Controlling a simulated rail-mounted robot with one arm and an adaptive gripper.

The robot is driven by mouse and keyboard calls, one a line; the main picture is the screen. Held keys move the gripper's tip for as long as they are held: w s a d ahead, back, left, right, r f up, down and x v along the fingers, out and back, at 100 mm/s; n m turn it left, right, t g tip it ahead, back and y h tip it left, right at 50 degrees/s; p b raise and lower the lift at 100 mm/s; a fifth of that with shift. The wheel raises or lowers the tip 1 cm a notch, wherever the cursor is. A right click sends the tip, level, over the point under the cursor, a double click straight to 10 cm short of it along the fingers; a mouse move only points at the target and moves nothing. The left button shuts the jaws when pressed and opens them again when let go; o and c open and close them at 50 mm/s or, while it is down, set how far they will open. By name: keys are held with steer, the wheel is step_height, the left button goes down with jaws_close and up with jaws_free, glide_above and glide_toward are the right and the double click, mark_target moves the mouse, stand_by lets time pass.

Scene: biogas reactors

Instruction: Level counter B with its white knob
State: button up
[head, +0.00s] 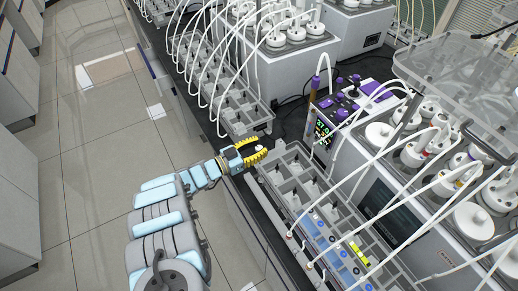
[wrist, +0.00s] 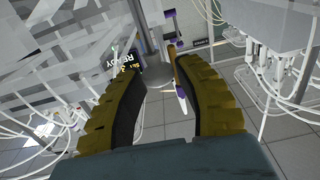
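No letter marking a counter as B is readable, and no level bubble can be made out.
A control box (head: 322,128) with a lit display and purple parts stands right of the gripper. White tubes arch over both counters. Bottle-filled reactor units (head: 420,150) stand at the right, under a clear plate (head: 465,75). The tiled floor (head: 100,130) at left is clear.

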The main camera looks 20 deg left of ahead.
steer(key=shift+o, duration=1.2)
steer(key=shift+w+r, duration=0.1)
steer(key=shift+f, duration=0.2)
steer(key=shift+a, duration=0.1)
steer(key=v, duration=1.2)
steer(key=shift+r, duration=0.15)
